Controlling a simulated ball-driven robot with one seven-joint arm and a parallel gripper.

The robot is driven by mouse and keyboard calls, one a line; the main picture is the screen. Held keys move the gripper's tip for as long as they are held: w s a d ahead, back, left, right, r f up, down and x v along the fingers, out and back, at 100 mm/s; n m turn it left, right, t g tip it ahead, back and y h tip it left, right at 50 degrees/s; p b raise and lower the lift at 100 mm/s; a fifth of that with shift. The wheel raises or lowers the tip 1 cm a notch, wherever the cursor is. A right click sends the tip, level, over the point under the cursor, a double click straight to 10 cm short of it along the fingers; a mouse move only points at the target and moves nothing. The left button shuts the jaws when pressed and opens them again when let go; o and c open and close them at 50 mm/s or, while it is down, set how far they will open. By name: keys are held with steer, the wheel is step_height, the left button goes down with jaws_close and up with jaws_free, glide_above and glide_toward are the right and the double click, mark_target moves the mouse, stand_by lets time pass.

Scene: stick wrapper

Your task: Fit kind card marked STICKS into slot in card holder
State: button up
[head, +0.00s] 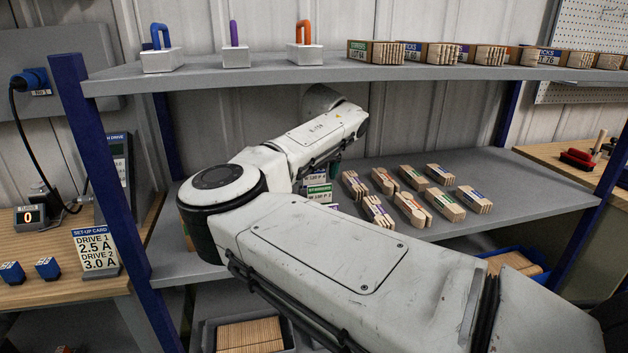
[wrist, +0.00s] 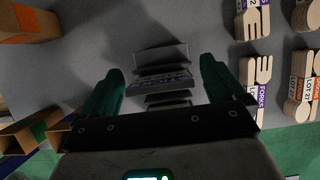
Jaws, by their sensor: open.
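In the wrist view my gripper (wrist: 161,66) is open, with one green finger on each side of a small stack of dark cards or card-holder plates (wrist: 165,80). The fingers stand apart from it on both sides. One plate carries a line of print that I cannot read. In the head view my gripper is mostly hidden behind my arm. Small cards (head: 319,192) with a green-headed one on top show beside the arm on the middle shelf. I cannot tell which card reads STICKS, and the slot does not show clearly.
Several wooden cutlery bundles (head: 409,207) lie right of the cards on the middle shelf (head: 535,185). Fork bundles (wrist: 253,70) show in the wrist view, with cartons (wrist: 28,22) at left. The upper shelf (head: 300,73) holds handled blocks and labelled cartons (head: 373,51).

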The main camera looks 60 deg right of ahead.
steer(key=c, duration=1)
steer(key=shift+c, duration=0.2)
steer(key=shift+r, duration=0.2)
steer(key=s+d+b, duration=0.2)
steer(key=s+d, duration=0.9)
steer(key=s, duration=0.2)
steer(key=shift+s+d+b, duration=0.35)
steer(key=shift+b, duration=0.05)
